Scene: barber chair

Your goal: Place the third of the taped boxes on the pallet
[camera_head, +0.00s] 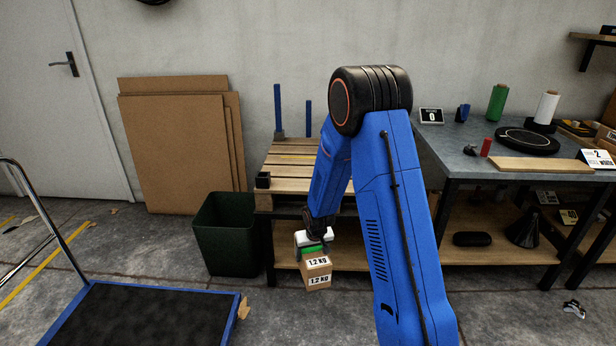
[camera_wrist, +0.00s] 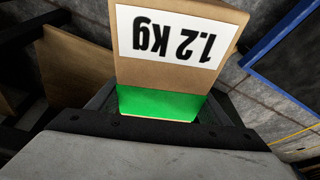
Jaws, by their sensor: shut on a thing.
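A small brown box (camera_head: 318,277) with green tape and white "1.2 kg" labels hangs from my gripper (camera_head: 313,245). In the wrist view the same box (camera_wrist: 178,65) fills the upper middle, with its green band between the jaws (camera_wrist: 160,125). My gripper is shut on it, and the box is in front of the wooden pallet (camera_head: 285,176), lower than its slatted top. The pallet lies on a dark stand, partly hidden behind my blue arm. Its visible top bears no box that I can see.
Two blue posts (camera_head: 279,110) stand at the pallet's back, and a small black block (camera_head: 263,180) sits at its front left corner. A dark green bin (camera_head: 227,232) stands to the left. A workbench (camera_head: 462,158) stands to the right. A blue-edged platform cart (camera_head: 150,320) is at lower left.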

